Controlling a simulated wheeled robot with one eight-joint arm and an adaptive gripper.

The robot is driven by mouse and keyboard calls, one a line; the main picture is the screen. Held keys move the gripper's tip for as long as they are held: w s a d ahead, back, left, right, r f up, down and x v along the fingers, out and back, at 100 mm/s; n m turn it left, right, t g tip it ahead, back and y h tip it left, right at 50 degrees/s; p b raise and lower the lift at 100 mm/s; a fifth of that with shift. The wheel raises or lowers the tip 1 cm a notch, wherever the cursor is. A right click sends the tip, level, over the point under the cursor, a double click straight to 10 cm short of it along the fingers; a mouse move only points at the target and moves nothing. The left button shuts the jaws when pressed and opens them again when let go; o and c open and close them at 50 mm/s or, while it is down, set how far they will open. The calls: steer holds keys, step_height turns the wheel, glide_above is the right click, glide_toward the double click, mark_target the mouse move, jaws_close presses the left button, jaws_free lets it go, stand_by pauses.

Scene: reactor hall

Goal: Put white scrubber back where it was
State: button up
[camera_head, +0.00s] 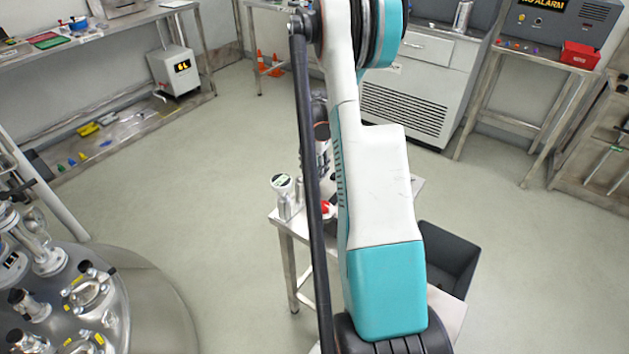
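My own white and teal arm fills the middle of the view and hides much of what lies behind it. The fingers of my gripper do not show. I cannot pick out the white scrubber for certain. Behind the arm stands a small metal table (284,221). On its left end is a small metal device with a round, green-marked top (282,183). A red object (326,209) shows partly beside the dark rod of my arm. Pale and dark parts behind the rod are too covered to name.
A dark open bin (450,258) stands right of the table. Round reactor equipment (90,295) is at lower left. Floor between is clear.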

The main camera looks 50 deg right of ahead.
mark_target(314, 185)
steer(key=shift+f+b, duration=0.65)
steer(key=shift+f, duration=1.5)
steer(key=shift+f, duration=0.2)
steer(key=o, duration=1.1)
steer(key=shift+r, duration=0.1)
step_height(314, 185, up, 12)
steer(key=p, duration=0.4)
steer(key=shift+r, duration=0.15)
